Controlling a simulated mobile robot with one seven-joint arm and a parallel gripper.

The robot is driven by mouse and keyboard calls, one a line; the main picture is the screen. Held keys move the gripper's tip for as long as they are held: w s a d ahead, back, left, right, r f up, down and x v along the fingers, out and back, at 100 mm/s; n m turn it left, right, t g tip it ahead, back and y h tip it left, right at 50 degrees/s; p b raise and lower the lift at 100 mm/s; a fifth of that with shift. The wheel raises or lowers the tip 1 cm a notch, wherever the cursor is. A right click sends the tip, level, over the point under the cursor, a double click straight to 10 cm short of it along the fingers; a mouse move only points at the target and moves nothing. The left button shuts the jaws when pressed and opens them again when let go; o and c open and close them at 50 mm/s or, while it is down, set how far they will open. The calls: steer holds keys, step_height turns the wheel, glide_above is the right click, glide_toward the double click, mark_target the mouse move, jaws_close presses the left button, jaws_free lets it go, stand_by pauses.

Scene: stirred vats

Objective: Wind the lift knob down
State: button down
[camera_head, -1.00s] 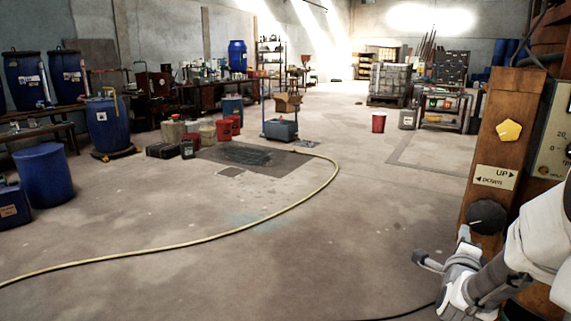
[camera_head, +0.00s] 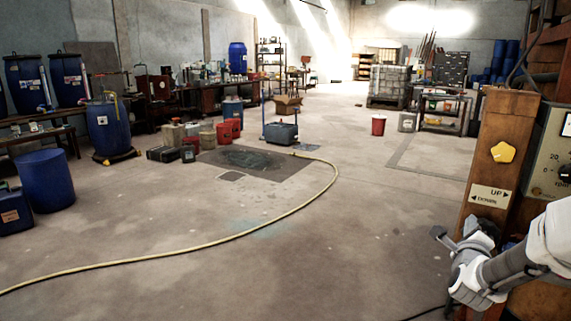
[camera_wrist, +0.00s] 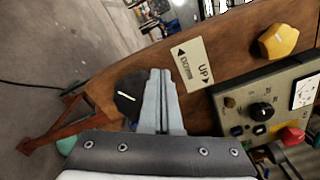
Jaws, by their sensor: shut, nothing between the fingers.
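The lift knob (camera_wrist: 126,98) is a dark round knob with a white pointer line, on a brown post (camera_head: 497,128) below the UP/DOWN plate (camera_head: 490,197). In the wrist view the plate (camera_wrist: 193,66) lies just above and right of it. In the wrist view my gripper's fingers (camera_wrist: 160,76) are shut and empty. They stand beside the knob, covering its right edge; I cannot tell whether they touch it.
A yellow knob (camera_head: 502,152) sits higher on the post. A control panel (camera_wrist: 233,101) with a black dial and a red button (camera_wrist: 292,136) adjoins it on the right. A hose (camera_head: 250,231) crosses the floor, which is mostly open left of the post.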

steer(key=shift+w+d, duration=0.3)
steer(key=shift+w, duration=0.2)
steer(key=shift+s+d+f+b, duration=0.15)
steer(key=shift+d+f+b, duration=0.05)
steer(key=shift+f+b, duration=0.25)
stand_by(0.5)
steer(key=shift+w+a+f+b, duration=0.2)
steer(key=shift+a+f+b, duration=0.3)
steer(key=shift+b, duration=0.7)
steer(key=shift+w+a+f+b, duration=0.2)
steer(key=shift+f+b, duration=0.45)
steer(key=shift+b, duration=0.55)
steer(key=shift+w+f+b, duration=0.1)
steer(key=shift+f+b, duration=0.4)
steer(key=shift+f, duration=0.25)
steer(key=shift+a, duration=0.2)
steer(key=a+v, duration=0.1)
steer(key=v, duration=0.5)
steer(key=shift+w, duration=0.35)
